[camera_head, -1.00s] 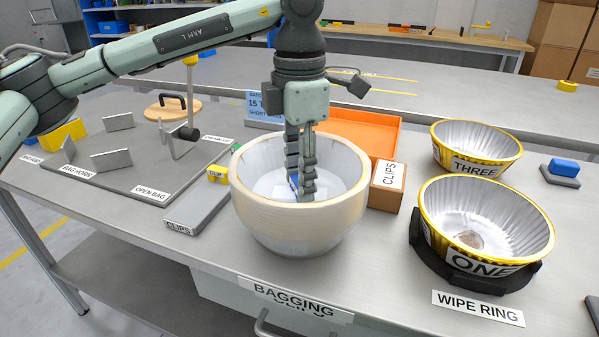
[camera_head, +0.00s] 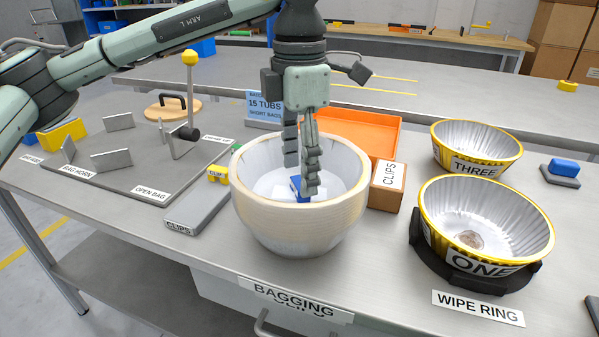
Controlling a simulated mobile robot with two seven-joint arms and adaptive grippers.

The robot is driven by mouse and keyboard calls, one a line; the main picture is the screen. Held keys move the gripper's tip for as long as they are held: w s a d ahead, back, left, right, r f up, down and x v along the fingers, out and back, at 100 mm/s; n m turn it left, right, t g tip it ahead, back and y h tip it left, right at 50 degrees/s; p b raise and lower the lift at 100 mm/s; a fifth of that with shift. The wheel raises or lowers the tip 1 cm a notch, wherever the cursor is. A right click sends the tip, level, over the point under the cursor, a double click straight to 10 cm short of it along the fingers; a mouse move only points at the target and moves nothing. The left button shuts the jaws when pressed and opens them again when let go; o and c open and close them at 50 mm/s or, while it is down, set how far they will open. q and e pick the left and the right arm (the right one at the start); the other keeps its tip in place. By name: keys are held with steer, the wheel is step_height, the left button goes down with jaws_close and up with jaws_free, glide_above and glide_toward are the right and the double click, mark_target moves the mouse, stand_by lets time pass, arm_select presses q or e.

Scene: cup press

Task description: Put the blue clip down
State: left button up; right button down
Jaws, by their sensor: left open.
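The blue clip (camera_head: 297,186) shows inside the large cream tub (camera_head: 256,216), low against the white lining, partly hidden by a finger. My left gripper (camera_head: 301,178) points down into the tub. Its fingers are spread apart, with the tips below the rim and near the clip. Whether a finger touches the clip I cannot tell. My right gripper is out of view.
Left of the tub lies a grey CLIPS strip (camera_head: 190,212) with yellow clips (camera_head: 217,174). A brown CLIPS box (camera_head: 386,196) stands close on its right, an orange tray (camera_head: 372,132) behind. Tubs ONE (camera_head: 485,268) and THREE (camera_head: 476,164) stand further right.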

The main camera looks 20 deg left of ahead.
mark_target(299, 183)
arm_select(q)
step_height(299, 183, up, 10)
steer(key=shift+r, duration=0.2)
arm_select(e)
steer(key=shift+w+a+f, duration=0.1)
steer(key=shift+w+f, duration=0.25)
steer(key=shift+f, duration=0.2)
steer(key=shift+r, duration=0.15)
arm_select(q)
steer(key=shift+s, duration=0.15)
